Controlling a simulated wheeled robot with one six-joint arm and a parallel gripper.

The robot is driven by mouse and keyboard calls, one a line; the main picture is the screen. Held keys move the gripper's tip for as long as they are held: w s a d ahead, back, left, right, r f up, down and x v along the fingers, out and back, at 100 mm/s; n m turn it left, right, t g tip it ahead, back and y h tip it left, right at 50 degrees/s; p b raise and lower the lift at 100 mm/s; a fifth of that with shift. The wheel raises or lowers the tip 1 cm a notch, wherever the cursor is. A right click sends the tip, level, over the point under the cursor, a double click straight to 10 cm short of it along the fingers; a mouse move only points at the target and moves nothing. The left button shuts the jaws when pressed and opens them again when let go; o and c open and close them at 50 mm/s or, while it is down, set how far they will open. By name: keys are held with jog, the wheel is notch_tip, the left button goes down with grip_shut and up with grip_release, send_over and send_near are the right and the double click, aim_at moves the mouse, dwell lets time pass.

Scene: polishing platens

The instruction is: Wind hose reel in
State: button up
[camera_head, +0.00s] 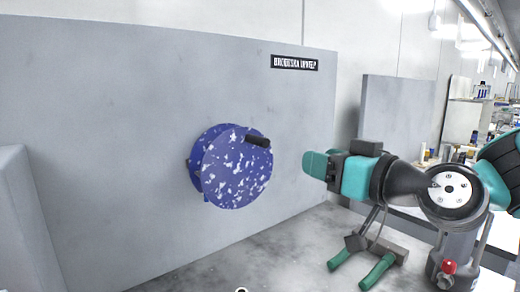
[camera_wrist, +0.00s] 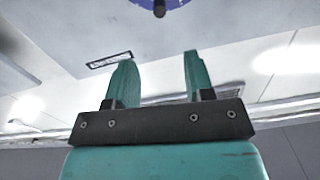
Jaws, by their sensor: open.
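The hose reel (camera_head: 236,178) is a round blue disc with white speckles, mounted on a grey upright panel. A short black crank handle (camera_head: 257,141) sticks out near its upper right rim. No hose can be made out. In the wrist view the reel's edge (camera_wrist: 128,2) shows at the top, cut off by the frame, with the handle (camera_wrist: 160,8) end-on. My gripper (camera_head: 314,163) is to the right of the reel, apart from it, pointing left. In the wrist view its two teal fingers (camera_wrist: 156,75) are spread with nothing between them.
The grey panel (camera_head: 110,130) carries a black label (camera_head: 295,63) at upper right. A grey block (camera_head: 25,225) stands at the left edge. A grey surface (camera_head: 235,265) lies below the reel. The gap between gripper and reel looks clear.

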aim_at(260, 142)
jog(key=p+x, duration=0.5)
jog(key=p, duration=0.1)
jog(key=p+x, duration=1.1)
jog(key=shift+r+p, duration=0.3)
jog(key=shift+p, duration=0.05)
jog(key=shift+w+a+f+p, duration=0.25)
jog(key=shift+w+a+p, duration=0.15)
jog(key=shift+w, duration=0.15)
grip_shut()
